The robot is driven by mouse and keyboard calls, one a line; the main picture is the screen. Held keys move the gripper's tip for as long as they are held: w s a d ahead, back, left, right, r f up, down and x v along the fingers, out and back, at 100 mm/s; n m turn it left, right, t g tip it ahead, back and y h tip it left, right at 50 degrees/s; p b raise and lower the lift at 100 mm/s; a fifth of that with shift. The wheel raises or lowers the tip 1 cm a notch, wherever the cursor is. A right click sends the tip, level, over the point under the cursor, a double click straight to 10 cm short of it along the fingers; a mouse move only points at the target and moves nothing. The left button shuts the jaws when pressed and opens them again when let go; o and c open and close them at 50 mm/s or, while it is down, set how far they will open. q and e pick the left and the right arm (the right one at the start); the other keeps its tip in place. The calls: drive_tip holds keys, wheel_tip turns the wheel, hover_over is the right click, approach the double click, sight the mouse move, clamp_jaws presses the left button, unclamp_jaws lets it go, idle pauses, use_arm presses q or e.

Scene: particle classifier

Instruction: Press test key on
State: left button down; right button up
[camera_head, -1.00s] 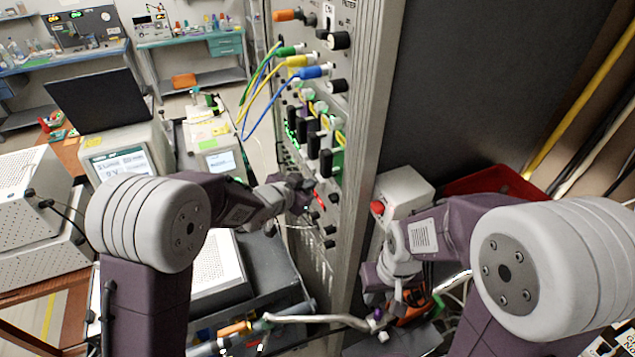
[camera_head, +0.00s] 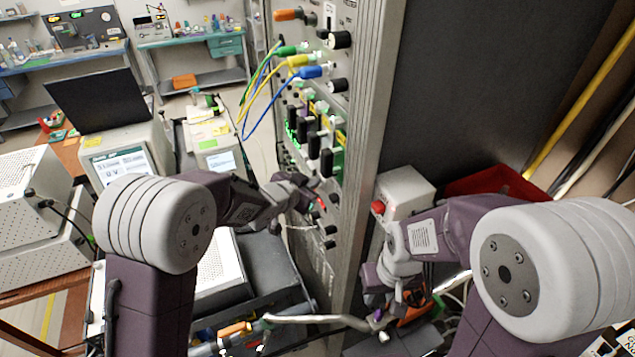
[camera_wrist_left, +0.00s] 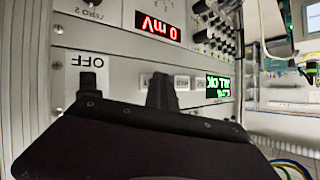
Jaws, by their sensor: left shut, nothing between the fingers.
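The rack panel (camera_wrist_left: 120,62) fills the left wrist view, with its lettering upside down. A row of small pale keys (camera_wrist_left: 182,82) sits between an "OFF" label and a green lit display (camera_wrist_left: 217,87). The key labels are too small to tell which is the test key. My left gripper (camera_wrist_left: 162,88) is shut and empty, its tip in front of this row and hiding part of it. I cannot tell whether it touches a key. In the head view my left gripper (camera_head: 308,187) is at the rack's front. My right gripper (camera_head: 372,302) is low, right of the rack; its jaws are unclear.
Yellow, green and blue cables (camera_head: 262,85) hang from the rack above my left gripper. Black knobs (camera_head: 326,160) stick out close by. A grey box with a red button (camera_head: 378,208) and a red bin (camera_head: 490,182) are right of the rack.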

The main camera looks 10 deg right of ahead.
idle(0.4)
use_arm(q)
drive_tip(key=shift+s+a+p, duration=0.15)
drive_tip(key=shift+s+a, duration=0.05)
drive_tip(key=shift+a, duration=0.4)
drive_tip(key=shift+s+a+p, duration=0.15)
drive_tip(key=shift+a, duration=0.4)
drive_tip(key=a, duration=0.1)
drive_tip(key=s+a, duration=0.1)
drive_tip(key=a, duration=0.1)
drive_tip(key=a+p, duration=0.1)
drive_tip(key=shift+s+a, duration=0.3)
drive_tip(key=shift+a, duration=0.1)
